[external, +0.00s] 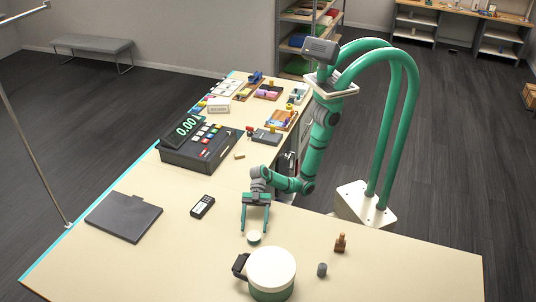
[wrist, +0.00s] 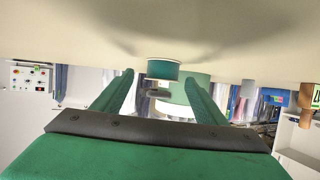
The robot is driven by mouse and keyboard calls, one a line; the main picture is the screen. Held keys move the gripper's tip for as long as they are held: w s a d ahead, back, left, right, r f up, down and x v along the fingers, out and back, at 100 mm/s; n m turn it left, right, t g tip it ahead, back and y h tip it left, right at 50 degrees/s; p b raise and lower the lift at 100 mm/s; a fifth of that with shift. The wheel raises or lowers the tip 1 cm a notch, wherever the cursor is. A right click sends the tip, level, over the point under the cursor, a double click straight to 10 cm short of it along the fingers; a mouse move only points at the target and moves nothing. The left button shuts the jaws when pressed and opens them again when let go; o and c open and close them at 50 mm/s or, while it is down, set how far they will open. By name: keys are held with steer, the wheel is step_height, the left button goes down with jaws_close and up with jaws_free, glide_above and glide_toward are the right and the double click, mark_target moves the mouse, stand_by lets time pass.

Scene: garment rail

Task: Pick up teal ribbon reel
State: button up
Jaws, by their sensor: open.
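The teal ribbon reel (external: 253,239) is a small short cylinder with a pale top, standing on the cream counter (external: 330,225). My gripper (external: 255,229) is open and points down at the reel, its two green fingers apart on either side in the picture. In the wrist view, which looks upside down, the reel (wrist: 163,69) shows between the open fingertips (wrist: 160,76). It appears just beyond the tips, and I cannot tell whether they reach level with it. Nothing is held.
A white-and-green pot-like container (external: 271,272) with a dark handle stands close in front of the reel. A grey cylinder (external: 322,270) and a brown wooden piece (external: 340,243) stand to the right. A card terminal (external: 202,207), dark folder (external: 124,216) and cash register (external: 200,147) lie left.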

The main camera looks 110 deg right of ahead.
mark_target(254, 232)
steer(key=shift+r+x, duration=0.2)
steer(key=shift+x, duration=2.45)
steer(key=shift+s+a, duration=0.15)
steer(key=shift+a, duration=0.05)
steer(key=c, duration=1)
